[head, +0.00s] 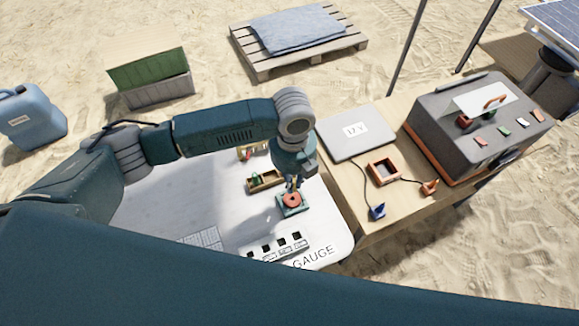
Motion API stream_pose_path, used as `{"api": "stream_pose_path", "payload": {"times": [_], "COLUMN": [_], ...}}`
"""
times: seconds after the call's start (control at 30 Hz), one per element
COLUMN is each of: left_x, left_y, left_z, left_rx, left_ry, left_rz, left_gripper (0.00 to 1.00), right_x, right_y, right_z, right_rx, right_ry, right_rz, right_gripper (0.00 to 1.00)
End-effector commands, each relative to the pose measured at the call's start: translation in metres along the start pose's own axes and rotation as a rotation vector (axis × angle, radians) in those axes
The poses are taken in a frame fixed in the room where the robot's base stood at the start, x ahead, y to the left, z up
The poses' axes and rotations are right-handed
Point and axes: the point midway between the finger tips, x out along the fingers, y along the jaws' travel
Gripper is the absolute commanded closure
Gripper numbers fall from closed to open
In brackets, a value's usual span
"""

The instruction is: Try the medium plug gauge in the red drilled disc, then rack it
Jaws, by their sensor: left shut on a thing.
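The red drilled disc (292,200) lies on a green block (284,211) on the white table (165,215). My left gripper (292,186) points down directly over the disc. It is shut on a thin plug gauge, mostly hidden by the fingers; its size and whether its tip is in the hole cannot be told. The gauge rack (278,247), a pale strip with several dark square holes, lies at the front beside the printed word GAUGE. A wooden tray (265,181) left of the gripper holds a small green piece. My right gripper is not in view.
A grey keypad-like grid (205,238) lies left of the rack. The wooden table at right carries a laptop-like panel (357,131), an orange frame (383,171) and a grey case (475,125). The white table's left part is clear.

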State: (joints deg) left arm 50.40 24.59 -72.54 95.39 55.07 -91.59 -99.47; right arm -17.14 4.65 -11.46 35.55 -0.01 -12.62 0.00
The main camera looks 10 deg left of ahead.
Motion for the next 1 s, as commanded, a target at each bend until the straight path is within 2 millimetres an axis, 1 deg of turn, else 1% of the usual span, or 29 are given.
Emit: {"api": "stream_pose_path", "payload": {"times": [0.03,0.6,0.67,0.8,1.0], "left_x": [0.004,0.039,0.038,0.042,0.043], "left_y": [0.0,0.001,0.001,0.0,0.0], "left_z": [0.0,0.001,0.001,0.001,0.001], "left_rx": [0.0,0.0,-0.001,-0.001,0.0], "left_ry": [0.0,-0.002,0.0,0.0,0.0], "left_rz": [0.0,0.0,0.001,0.0,0.0], "left_gripper": [1.0,1.0,1.0,1.0,1.0], "right_x": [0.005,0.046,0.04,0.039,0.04], "right_y": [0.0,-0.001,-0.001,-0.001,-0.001], "right_z": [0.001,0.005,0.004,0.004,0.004], "right_rx": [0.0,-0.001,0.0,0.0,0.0], "right_ry": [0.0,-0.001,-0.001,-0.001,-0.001], "right_rz": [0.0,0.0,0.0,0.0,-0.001], "right_gripper": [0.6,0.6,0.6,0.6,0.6]}}
